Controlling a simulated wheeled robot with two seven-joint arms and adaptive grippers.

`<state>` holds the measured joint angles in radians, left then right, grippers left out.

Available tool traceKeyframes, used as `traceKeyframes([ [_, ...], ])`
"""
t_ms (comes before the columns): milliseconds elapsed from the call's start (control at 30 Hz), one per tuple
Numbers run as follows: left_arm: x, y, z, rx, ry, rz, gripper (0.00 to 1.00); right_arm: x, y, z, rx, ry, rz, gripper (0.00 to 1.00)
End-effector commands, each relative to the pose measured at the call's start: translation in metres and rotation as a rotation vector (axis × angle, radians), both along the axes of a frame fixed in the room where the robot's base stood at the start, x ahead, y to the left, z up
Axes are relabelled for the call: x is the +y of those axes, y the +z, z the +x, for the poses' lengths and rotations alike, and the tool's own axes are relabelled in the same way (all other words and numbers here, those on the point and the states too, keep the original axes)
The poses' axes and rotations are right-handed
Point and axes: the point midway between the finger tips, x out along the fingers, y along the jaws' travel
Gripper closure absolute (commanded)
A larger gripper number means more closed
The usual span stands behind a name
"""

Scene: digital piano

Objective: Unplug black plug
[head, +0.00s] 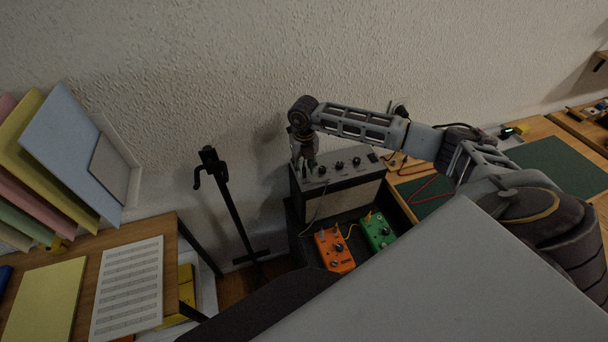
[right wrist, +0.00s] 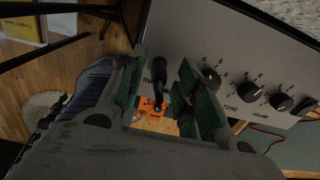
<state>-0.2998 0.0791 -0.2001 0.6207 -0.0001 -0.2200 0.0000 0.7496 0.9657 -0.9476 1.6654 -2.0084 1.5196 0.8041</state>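The black plug (right wrist: 158,72) stands in the input socket on the amplifier's top panel (right wrist: 215,45), in the right wrist view. In the head view the amplifier (head: 345,192) stands against the wall, with a cable hanging down its front; the plug is too small to make out there. My right gripper (head: 308,164) reaches down over the left end of the amplifier's panel. In the right wrist view my right gripper (right wrist: 160,90) is open, with one green-padded finger on each side of the plug. Gaps show between plug and pads. My left gripper is not in view.
An orange pedal (head: 334,250) and a green pedal (head: 378,231) with yellow cables sit in front of the amplifier. A black stand (head: 232,205) is to its left. A desk with sheet music (head: 128,288) is further left; a wooden table with green mats (head: 560,163) is right.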

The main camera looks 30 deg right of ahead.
Motion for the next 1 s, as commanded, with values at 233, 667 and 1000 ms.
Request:
traceKeyframes([
  [233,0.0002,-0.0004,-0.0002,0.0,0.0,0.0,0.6,0.0001,-0.0007,0.0,0.0,0.0,0.0,0.66],
  [667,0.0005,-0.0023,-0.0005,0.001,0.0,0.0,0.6,0.0,-0.0006,0.0001,0.0,0.0,0.0,0.66],
  [1000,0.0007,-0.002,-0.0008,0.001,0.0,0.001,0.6,0.0,-0.0004,0.0002,0.0,0.0,0.0,0.92],
])
